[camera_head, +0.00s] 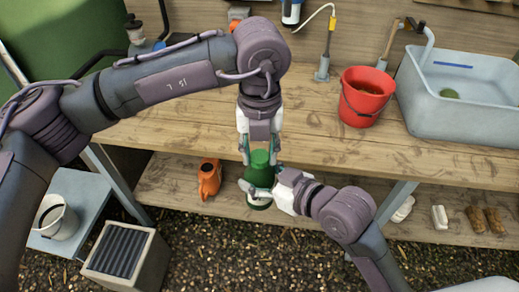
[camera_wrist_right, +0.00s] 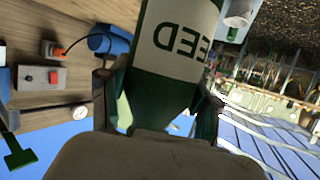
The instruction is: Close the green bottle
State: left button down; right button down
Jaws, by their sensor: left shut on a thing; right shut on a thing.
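The green bottle (camera_head: 258,176) is in front of the workbench edge in the head view, held in the air. My right gripper (camera_head: 265,184) is shut on its body from the right. In the right wrist view the bottle (camera_wrist_right: 180,50) fills the space between the right fingers (camera_wrist_right: 157,108), and a white label with dark letters shows. My left gripper (camera_head: 260,152) comes from above, shut on the green cap (camera_head: 260,157) at the bottle's top. Whether the cap is seated on the neck or slightly apart is hidden by the fingers.
A red bucket (camera_head: 367,95) and a grey-blue sink (camera_head: 460,92) stand on the wooden bench (camera_head: 190,130). An orange jug (camera_head: 209,178) is on the lower shelf (camera_head: 165,185) left of the bottle. A white bucket (camera_head: 55,218) stands at far left.

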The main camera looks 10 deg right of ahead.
pick_arm(q)
jog(key=m, duration=0.7)
jog(key=shift+m, duration=0.3)
jog(key=m, duration=1.3)
jog(key=shift+m, duration=0.4)
jog(key=m, duration=0.5)
jog(key=shift+m, duration=0.4)
jog(key=c, duration=0.6)
grip_release()
jog(key=shift+f, duration=0.1)
notch_tip(320, 180, up, 12)
jog(key=shift+r, duration=0.1)
jog(key=shift+w, duration=0.1)
